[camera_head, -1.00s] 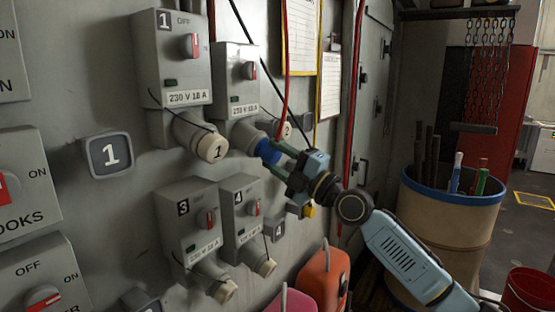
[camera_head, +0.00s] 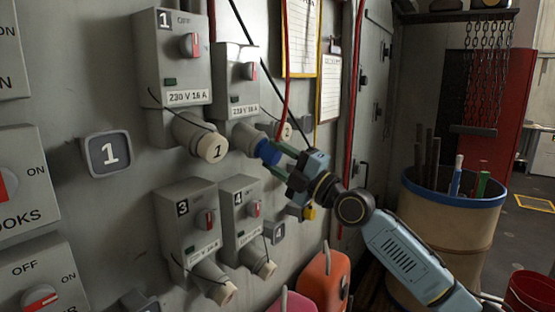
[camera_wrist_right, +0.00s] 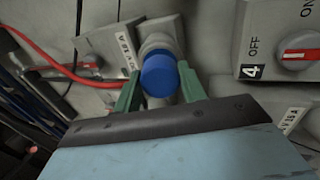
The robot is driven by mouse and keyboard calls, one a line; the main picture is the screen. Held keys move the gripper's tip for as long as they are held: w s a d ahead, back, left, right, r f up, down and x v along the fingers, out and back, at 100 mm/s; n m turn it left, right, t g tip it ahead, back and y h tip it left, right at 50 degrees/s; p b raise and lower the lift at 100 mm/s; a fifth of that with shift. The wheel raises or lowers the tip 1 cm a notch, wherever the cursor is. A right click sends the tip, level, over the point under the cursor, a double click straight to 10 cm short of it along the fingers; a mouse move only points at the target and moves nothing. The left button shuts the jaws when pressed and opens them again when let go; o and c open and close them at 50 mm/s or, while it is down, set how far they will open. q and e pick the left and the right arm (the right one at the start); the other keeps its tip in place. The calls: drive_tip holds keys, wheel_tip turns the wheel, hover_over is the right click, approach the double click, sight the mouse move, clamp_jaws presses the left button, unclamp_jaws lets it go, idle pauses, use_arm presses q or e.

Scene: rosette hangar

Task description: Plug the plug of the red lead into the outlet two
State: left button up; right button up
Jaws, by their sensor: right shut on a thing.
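A blue round plug (camera_head: 267,152) sits at the mouth of outlet two (camera_head: 243,134), the socket under the upper right switch box. It is in line with the socket; how deep it sits, I cannot tell. My right gripper (camera_head: 277,157) is shut on the plug, with a green finger on each side. In the right wrist view the plug (camera_wrist_right: 160,76) shows between the fingers (camera_wrist_right: 160,92), against the grey socket collar. The red lead (camera_head: 285,85) hangs from above and runs down behind the gripper; its join to the plug is hidden. My left gripper is out of view.
Capped outlet one (camera_head: 208,146) is close on the left. Switch boxes three (camera_head: 184,217) and four (camera_head: 240,210) are below. A loose cap (camera_head: 285,132) hangs beside outlet two. A blue-rimmed barrel (camera_head: 450,235) stands right of my arm.

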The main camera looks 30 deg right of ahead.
drive_tip(key=shift+b, duration=0.3)
drive_tip(key=shift+w+a+r, duration=0.15)
drive_tip(key=shift+w, duration=0.3)
idle(0.3)
drive_tip(key=o, duration=1.4)
drive_tip(key=shift+b+v, duration=3.15)
drive_tip(key=shift+v, duration=3.5)
